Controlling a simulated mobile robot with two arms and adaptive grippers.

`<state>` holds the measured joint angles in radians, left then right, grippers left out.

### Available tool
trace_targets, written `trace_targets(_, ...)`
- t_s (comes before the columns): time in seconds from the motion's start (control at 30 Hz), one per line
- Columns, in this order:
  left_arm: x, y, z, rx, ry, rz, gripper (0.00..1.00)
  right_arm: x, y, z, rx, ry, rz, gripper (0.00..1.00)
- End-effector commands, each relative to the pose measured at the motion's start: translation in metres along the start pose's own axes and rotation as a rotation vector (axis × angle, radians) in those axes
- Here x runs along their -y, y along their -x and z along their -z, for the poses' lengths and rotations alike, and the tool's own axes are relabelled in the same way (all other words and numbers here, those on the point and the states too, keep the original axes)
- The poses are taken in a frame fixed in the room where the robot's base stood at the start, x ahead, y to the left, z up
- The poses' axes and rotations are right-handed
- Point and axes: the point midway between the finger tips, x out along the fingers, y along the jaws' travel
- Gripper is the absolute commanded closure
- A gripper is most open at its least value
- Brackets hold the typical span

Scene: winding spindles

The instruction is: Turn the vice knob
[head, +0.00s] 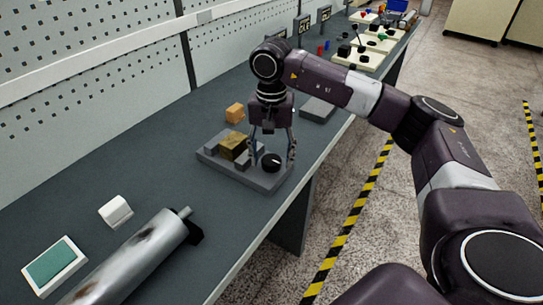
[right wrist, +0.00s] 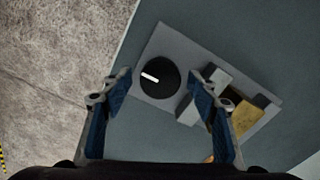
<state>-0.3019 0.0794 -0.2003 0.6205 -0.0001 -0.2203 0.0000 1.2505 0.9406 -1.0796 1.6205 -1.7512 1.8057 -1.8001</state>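The vice stands on a grey base plate (head: 215,155) on the workbench, with grey jaws (head: 242,160) and a yellowish block (head: 232,146) at them. Its round black knob (head: 271,162) is at the right end of the plate. In the right wrist view the knob (right wrist: 160,77) shows a white mark on its top. My right gripper (head: 272,160) points down over the knob, its fingers spread apart. In the right wrist view my right gripper (right wrist: 157,95) is open and empty, with the knob seen between and beyond its fingertips. I cannot tell whether they touch it. My left gripper is not in view.
An orange block (head: 235,113) and a grey slab (head: 317,109) lie near the vice. A metal cylinder (head: 135,260), a white block (head: 115,211) and a green-topped tray (head: 54,266) lie at the near left. The pegboard wall (head: 110,50) borders the bench.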

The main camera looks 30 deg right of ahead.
Motion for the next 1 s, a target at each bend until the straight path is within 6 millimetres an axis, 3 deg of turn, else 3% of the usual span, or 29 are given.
trace_targets(0.07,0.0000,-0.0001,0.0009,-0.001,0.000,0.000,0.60,0.0001,0.0002,0.0000,0.000,0.000,0.000,0.55)
trace_targets(0.37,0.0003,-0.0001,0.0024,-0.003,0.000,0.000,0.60,0.0002,0.0005,0.0000,0.000,0.000,0.000,0.88)
trace_targets(0.67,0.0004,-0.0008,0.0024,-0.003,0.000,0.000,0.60,0.0003,0.0005,0.0000,0.000,-0.036,0.001,0.88)
trace_targets(1.0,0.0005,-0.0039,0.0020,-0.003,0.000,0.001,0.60,0.0004,0.0002,0.0000,0.000,-0.253,0.001,0.88)
